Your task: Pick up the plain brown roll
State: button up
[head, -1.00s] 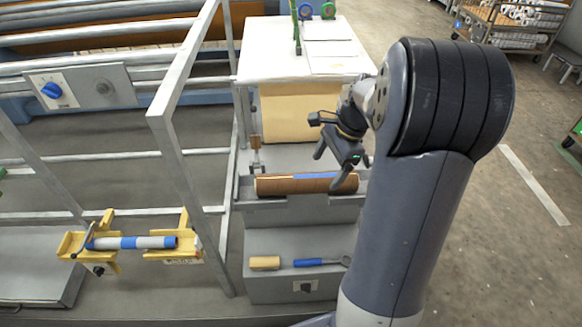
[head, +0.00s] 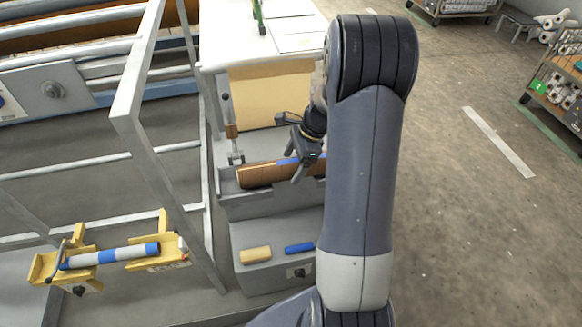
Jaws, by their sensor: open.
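The plain brown roll (head: 262,175) lies lengthwise in a grey trough (head: 240,205) at the centre of the head view. A blue strip shows along its upper side; I cannot tell whether it is on the roll or behind it. My gripper (head: 289,165) is open and empty, pointing down at the right part of the roll. One dark finger overlaps the roll in the picture; I cannot tell whether it touches. My arm hides the roll's right end.
A small tan roll (head: 255,254) and a blue-handled tool (head: 299,248) lie on the step below. A blue-and-white roll (head: 110,256) rests on yellow stands at left. A grey frame post (head: 165,170) stands left of the trough.

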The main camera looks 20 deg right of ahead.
jog(key=shift+x, duration=1.05)
jog(key=c, duration=1.3)
